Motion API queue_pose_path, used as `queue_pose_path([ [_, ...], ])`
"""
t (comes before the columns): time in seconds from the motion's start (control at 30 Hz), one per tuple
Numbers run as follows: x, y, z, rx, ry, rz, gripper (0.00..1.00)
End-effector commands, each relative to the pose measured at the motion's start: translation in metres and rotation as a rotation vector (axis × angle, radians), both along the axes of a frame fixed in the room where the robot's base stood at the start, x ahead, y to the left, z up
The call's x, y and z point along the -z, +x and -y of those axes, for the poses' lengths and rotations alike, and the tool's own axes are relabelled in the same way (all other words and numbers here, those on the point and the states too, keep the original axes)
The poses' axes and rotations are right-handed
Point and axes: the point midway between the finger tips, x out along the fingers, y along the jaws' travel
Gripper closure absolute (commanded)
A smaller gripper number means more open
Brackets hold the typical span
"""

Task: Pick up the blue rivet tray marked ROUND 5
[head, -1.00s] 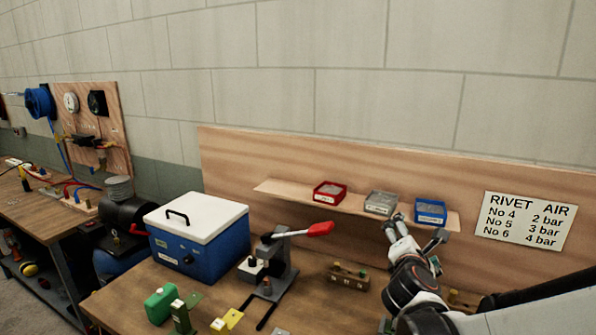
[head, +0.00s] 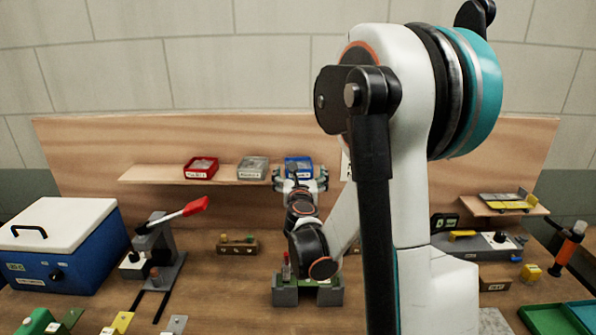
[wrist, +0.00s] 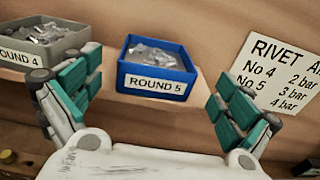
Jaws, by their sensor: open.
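The blue rivet tray (wrist: 158,66) marked ROUND 5 sits on a wooden shelf and holds grey rivets. In the head view the blue tray (head: 298,163) is partly hidden behind my gripper (head: 299,180). In the wrist view my gripper (wrist: 152,100) is open, with one green-padded finger to each side of the tray and space between. The tray lies ahead of the fingers and is not held. Its label faces my gripper. The grey tray (wrist: 40,42) marked ROUND 4 stands to its left, near the left finger.
A red tray (head: 201,167) stands farther left on the shelf (head: 150,173). The RIVET AIR sign (wrist: 278,75) is on the backboard right of the blue tray. Below are a red-handled lever press (head: 160,250), a blue box (head: 60,250) and green trays (head: 550,320).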

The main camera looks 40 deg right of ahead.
Motion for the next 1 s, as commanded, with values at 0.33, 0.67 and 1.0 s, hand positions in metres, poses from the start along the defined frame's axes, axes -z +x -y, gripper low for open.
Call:
queue_pose_path([
  [0.33,0.000,0.024,0.013,0.000,0.001,0.001,0.02],
  [0.67,0.000,0.049,0.030,0.001,0.001,0.001,0.02],
  [1.0,0.000,0.049,0.029,0.000,0.001,0.001,0.52],
])
